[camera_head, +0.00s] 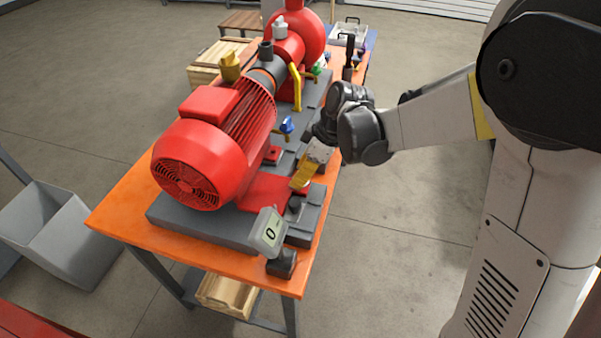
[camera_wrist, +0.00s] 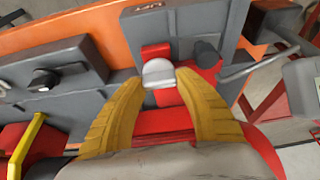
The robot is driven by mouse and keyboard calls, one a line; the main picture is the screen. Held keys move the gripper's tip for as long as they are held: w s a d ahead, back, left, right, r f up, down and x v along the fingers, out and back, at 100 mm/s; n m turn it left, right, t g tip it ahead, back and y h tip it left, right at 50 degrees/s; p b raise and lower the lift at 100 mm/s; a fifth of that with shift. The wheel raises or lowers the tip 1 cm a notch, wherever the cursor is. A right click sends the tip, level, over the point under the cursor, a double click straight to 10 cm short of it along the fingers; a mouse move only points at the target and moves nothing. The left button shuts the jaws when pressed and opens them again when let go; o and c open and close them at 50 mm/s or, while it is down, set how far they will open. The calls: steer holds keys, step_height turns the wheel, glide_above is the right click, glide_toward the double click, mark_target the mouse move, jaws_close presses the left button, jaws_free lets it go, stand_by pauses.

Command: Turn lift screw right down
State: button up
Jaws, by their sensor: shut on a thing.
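The lift screw (camera_wrist: 158,70) shows in the wrist view as a pale grey, rounded head in front of a red block on the grey base. My gripper (camera_wrist: 160,84) has its two yellow fingers on either side of this head, shut on it. In the head view my gripper (camera_head: 297,186) points down at the near right corner of the pump skid, beside the red motor (camera_head: 205,150). There the fingers hide the screw. The screw's thread and lower end cannot be seen.
A grey readout (camera_head: 270,233) showing 0 stands at the near corner of the orange table (camera_head: 125,215). In the wrist view a dark round knob (camera_wrist: 206,54) and a grey rod (camera_wrist: 262,63) are close right of the screw. A blue-handled valve (camera_head: 287,126) stands behind my gripper.

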steer(key=o, duration=1.2)
steer(key=v, duration=1.2)
steer(key=shift+s, duration=0.1)
steer(key=s+d+m+t+h, duration=0.1)
steer(key=s+d+m+t, duration=0.1)
steer(key=s+d+m, duration=0.1)
steer(key=s+d+m+t+h, duration=0.2)
steer(key=s+d+m, duration=0.2)
steer(key=s+m, duration=0.2)
steer(key=s+d+r+m+t+h, duration=0.1)
steer(key=s+d+m, duration=0.3)
steer(key=s, duration=0.3)
steer(key=shift+s+m+t, duration=0.15)
steer(key=shift+m+t, duration=0.25)
steer(key=shift+m, duration=0.2)
